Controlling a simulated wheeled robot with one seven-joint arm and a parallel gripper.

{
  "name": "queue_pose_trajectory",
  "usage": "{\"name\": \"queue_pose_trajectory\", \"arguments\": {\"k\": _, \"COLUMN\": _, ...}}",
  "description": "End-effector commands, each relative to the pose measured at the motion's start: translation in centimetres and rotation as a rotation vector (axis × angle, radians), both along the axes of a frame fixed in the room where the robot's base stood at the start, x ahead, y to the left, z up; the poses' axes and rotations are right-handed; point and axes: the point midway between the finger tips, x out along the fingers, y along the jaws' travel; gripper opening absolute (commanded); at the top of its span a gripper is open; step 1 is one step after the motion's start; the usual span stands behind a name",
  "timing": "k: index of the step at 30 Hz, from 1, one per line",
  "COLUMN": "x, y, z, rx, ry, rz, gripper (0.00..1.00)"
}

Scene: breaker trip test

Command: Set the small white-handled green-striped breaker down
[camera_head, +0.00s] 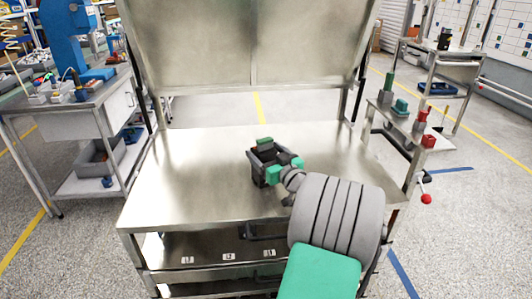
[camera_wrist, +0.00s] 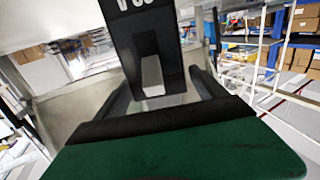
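The breaker (camera_wrist: 145,40) is a dark block with white marks at its top and a white handle (camera_wrist: 152,75) facing the wrist camera. My gripper (camera_wrist: 160,85) has one dark finger on each side of it and appears shut on it. In the head view my gripper (camera_head: 277,163) is over the middle of the steel bench (camera_head: 190,170). A green patch (camera_head: 264,142) shows at its far end, probably the breaker's stripe. The breaker's underside is hidden, so I cannot tell whether it touches the bench top.
The bench top is bare to the left of my gripper. A tall steel back panel (camera_head: 250,45) rises behind it. A narrow side shelf (camera_head: 395,115) at the right holds green and red parts. A cluttered table (camera_head: 75,105) stands at the left.

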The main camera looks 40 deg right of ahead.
Motion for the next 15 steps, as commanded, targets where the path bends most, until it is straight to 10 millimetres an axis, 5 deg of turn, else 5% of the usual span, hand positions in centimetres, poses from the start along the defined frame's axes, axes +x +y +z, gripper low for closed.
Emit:
{"name": "queue_pose_trajectory", "arguments": {"k": 9, "x": 0.0, "y": 0.0, "z": 0.7, "rx": 0.000, "ry": 0.000, "rz": 0.000, "gripper": 0.82}}
{"name": "queue_pose_trajectory", "arguments": {"k": 15, "x": -4.2, "y": 0.6, "z": 0.2, "rx": 0.002, "ry": 0.000, "rz": -0.008, "gripper": 0.82}}
